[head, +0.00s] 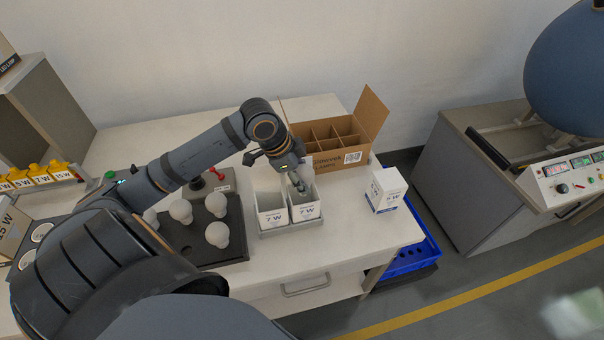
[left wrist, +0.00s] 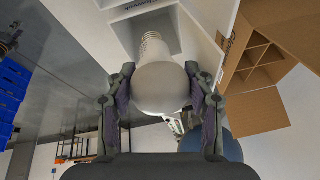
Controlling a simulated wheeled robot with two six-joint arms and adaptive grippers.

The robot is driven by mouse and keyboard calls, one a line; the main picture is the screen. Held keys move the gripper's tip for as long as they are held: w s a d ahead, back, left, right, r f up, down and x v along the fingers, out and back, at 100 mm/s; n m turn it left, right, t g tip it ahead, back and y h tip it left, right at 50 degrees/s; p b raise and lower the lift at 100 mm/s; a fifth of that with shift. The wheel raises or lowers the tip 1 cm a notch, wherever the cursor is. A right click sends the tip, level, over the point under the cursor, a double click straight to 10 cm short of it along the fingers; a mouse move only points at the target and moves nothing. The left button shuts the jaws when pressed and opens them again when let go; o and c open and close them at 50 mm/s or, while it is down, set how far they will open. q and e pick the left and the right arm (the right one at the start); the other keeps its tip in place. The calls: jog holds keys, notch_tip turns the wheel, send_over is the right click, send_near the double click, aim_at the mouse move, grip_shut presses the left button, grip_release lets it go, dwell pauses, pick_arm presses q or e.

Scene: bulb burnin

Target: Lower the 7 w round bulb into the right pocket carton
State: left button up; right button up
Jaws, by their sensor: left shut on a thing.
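My left gripper (head: 297,182) points down over the right pocket carton (head: 307,212), a white open-topped box marked 7 W. In the left wrist view my left gripper (left wrist: 161,98) is shut on the 7 W round bulb (left wrist: 160,86), with a finger on each side of its white globe. The bulb's screw base points away from the gripper, toward the open white carton. In the head view the bulb is mostly hidden by the gripper, and I cannot tell how deep it sits. The left pocket carton (head: 271,219), also marked 7 W, stands beside it in the same grey holder (head: 290,229).
A dark tray (head: 233,245) with several white bulbs stands left of the cartons. An open divided cardboard box (head: 330,158) stands behind them. A closed white carton (head: 385,190) stands to the right, near the table edge, above a blue crate (head: 412,258).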

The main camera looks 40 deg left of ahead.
pick_arm(q)
jog(key=shift+f+b, duration=0.9)
jog(key=shift+f, duration=0.7)
jog(key=o, duration=1.2)
jog(key=shift+r, duration=0.1)
notch_tip(320, 180, up, 10)
